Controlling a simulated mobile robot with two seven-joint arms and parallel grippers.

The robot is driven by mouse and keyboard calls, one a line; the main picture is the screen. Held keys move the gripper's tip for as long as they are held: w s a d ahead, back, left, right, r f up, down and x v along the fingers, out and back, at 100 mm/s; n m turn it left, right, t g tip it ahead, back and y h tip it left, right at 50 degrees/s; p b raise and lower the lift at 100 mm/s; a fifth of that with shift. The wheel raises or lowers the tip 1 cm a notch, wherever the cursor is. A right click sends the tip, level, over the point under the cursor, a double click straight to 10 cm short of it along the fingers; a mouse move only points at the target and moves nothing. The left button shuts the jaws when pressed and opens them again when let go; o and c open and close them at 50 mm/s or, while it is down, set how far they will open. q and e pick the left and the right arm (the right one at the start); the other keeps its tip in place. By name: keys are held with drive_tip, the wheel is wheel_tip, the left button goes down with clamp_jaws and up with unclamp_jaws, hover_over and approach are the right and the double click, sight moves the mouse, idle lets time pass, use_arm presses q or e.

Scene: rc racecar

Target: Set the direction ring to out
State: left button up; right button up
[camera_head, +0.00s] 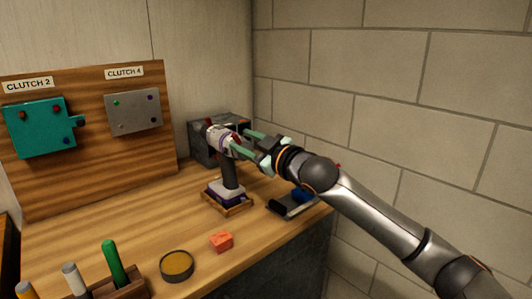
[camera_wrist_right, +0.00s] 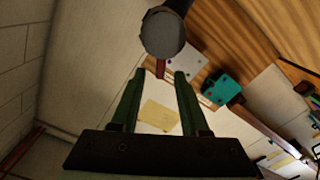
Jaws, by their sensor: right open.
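A white and dark drill-like tool (camera_head: 229,170) stands upright on a small wooden base (camera_head: 228,203) on the bench. Its head (camera_head: 219,137) carries pale ring-like bands; I cannot read any direction marking. My right gripper (camera_head: 243,140) comes in from the right with its green fingers at the rear of the head. It is open. In the right wrist view, a round dark grey end of the tool (camera_wrist_right: 163,34) lies just beyond the fingertips, and a small red piece (camera_wrist_right: 160,68) shows between them. Contact cannot be told. My left gripper is not in view.
A wooden board with labels CLUTCH 2 and CLUTCH 4 holds a teal plate (camera_head: 40,127) and a grey plate (camera_head: 134,111). A dark box (camera_head: 202,145) stands behind the tool. An orange block (camera_head: 221,241), a round tin (camera_head: 177,265) and a pen holder (camera_head: 128,288) are in front.

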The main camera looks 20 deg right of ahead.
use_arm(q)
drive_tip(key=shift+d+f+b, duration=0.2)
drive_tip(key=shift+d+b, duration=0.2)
use_arm(e)
drive_tip(key=v, duration=0.8)
drive_tip(key=shift+s, duration=0.25)
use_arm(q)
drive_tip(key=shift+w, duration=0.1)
